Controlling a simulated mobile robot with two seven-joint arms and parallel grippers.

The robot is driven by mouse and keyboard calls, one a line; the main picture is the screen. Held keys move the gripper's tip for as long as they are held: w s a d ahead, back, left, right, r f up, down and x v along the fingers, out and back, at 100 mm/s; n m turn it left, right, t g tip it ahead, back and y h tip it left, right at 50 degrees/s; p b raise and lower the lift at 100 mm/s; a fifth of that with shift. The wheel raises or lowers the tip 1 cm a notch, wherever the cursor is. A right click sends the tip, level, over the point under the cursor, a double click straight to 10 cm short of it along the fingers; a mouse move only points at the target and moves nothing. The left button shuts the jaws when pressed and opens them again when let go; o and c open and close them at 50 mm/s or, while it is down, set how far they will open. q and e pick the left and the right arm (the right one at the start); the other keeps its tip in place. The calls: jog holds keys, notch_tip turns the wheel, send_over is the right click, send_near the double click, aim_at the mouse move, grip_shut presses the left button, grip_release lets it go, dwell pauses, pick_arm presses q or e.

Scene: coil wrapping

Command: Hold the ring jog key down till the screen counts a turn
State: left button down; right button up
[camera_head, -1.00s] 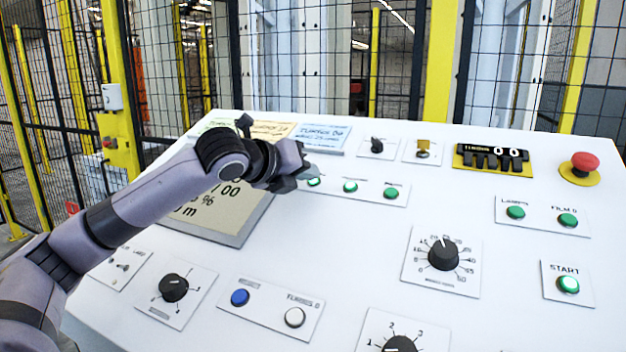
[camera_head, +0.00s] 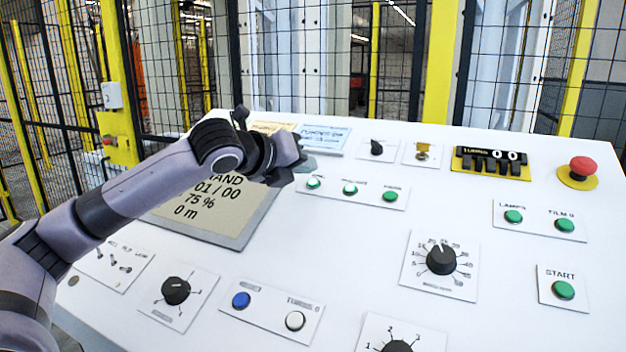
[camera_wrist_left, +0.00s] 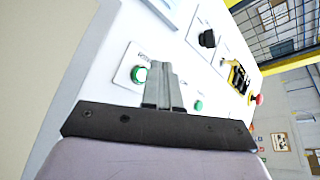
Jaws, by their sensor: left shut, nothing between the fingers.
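A row of three green keys, left (camera_head: 313,183), middle (camera_head: 349,189) and right (camera_head: 390,195), sits on a white plate on the panel. Their labels are too small to read, so I cannot tell which is the ring jog key. My left gripper (camera_head: 299,157) is shut and empty, just behind the left end of the row. In the left wrist view its fingers (camera_wrist_left: 162,88) lie beside a green key (camera_wrist_left: 139,74); I cannot tell if they touch the panel. The screen (camera_head: 215,208) reads "01 / 00", "75 %" and "0 m", its top partly hidden by my arm. My right gripper is out of view.
The sloped white panel (camera_head: 345,240) also carries a red stop button (camera_head: 583,168), a START key (camera_head: 563,290), a dial (camera_head: 441,260), a blue key (camera_head: 241,300) and a white key (camera_head: 295,320). A yellow-posted mesh fence stands behind.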

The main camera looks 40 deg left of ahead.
pick_arm(q)
jog(key=shift+s+d+r+p, duration=0.1)
jog(key=shift+s+r+p, duration=0.25)
jog(key=shift+r, duration=0.3)
jog(key=shift+s+d+r+p, duration=0.1)
jog(key=shift+s+r+p, duration=0.15)
jog(key=shift+r, duration=0.35)
jog(key=shift+s+d+r+p, duration=0.1)
jog(key=shift+s+r+p, duration=0.25)
jog(key=shift+r, duration=0.3)
jog(key=shift+w, duration=0.1)
